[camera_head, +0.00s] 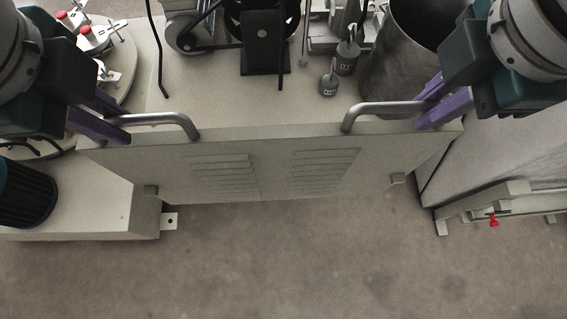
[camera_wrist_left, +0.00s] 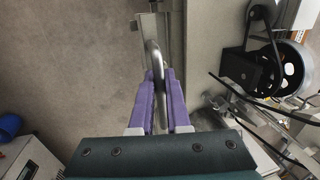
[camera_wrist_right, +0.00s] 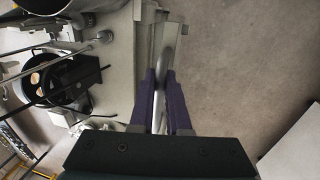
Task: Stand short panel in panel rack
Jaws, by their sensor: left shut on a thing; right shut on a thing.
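The short panel (camera_head: 275,168) is a grey-beige sheet with two groups of louvre slots and two metal bar handles on its top edge. It is in front of the bench, its face showing below the top edge in the head view. My left gripper (camera_head: 125,128) is shut on the left handle (camera_head: 175,120), which also shows between its purple fingers in the left wrist view (camera_wrist_left: 157,70). My right gripper (camera_head: 425,112) is shut on the right handle (camera_head: 375,108), seen also in the right wrist view (camera_wrist_right: 160,95). I cannot identify the panel rack for certain.
A grey bench top (camera_head: 200,65) behind the panel carries a black-wheeled machine (camera_head: 264,40), small weights (camera_head: 328,85) and a dark cylinder (camera_head: 405,45). A low metal frame (camera_head: 500,207) with a red knob stands at right. The floor (camera_head: 300,260) in front is clear.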

